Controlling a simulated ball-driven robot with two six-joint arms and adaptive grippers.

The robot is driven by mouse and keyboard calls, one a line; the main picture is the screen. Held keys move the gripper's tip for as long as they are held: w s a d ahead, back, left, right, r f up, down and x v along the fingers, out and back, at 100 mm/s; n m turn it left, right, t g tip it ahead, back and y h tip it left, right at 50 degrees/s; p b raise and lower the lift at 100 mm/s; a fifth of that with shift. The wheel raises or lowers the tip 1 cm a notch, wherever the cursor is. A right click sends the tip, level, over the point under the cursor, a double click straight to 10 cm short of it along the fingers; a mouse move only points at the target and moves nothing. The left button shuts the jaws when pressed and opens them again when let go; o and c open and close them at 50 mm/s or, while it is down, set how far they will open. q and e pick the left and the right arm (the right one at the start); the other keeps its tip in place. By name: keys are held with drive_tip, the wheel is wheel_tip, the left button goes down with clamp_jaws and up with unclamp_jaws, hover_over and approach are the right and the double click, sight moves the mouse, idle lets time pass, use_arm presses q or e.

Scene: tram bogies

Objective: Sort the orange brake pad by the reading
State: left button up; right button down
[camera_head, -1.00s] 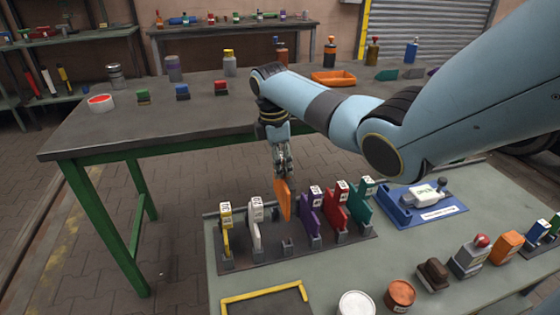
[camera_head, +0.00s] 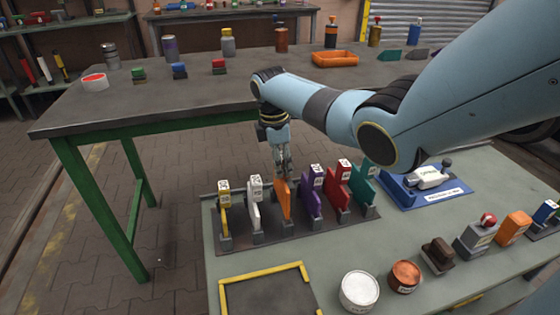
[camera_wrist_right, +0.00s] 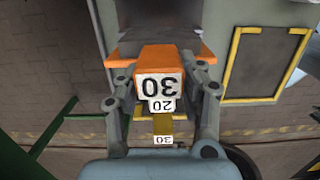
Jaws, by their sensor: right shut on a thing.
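The orange brake pad (camera_head: 284,203) stands upright in the dark rack (camera_head: 273,239), between the white pad (camera_head: 255,208) and the purple pad (camera_head: 311,198). My right gripper (camera_head: 284,173) is shut on its top from above. In the right wrist view, the orange pad (camera_wrist_right: 160,56) sits between the fingers of the right gripper (camera_wrist_right: 162,75), with an upside-down label that reads 30. White and yellow pads with labels show beyond it. The pad's lower end appears to be at its slot; whether it is fully seated is hard to tell. My left gripper is not in view.
The rack also holds a yellow pad (camera_head: 224,212), a red pad (camera_head: 337,190) and a teal pad (camera_head: 363,183). A blue gauge stand (camera_head: 425,183) is to the right. A yellow-edged dark area (camera_head: 268,294), a white tin (camera_head: 359,291) and a brown tin (camera_head: 405,276) lie in front.

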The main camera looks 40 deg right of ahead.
sight(280, 181)
drive_tip(key=shift+f, duration=0.15)
drive_tip(key=shift+p, duration=0.45)
idle(1.0)
drive_tip(key=shift+f+b, duration=0.95)
drive_tip(key=shift+f, duration=0.55)
drive_tip(key=shift+p, duration=0.3)
idle(1.1)
drive_tip(key=shift+f+b, duration=1.05)
drive_tip(key=shift+f, duration=0.3)
drive_tip(key=shift+p, duration=0.3)
idle(1.0)
drive_tip(key=c, duration=0.7)
unclamp_jaws()
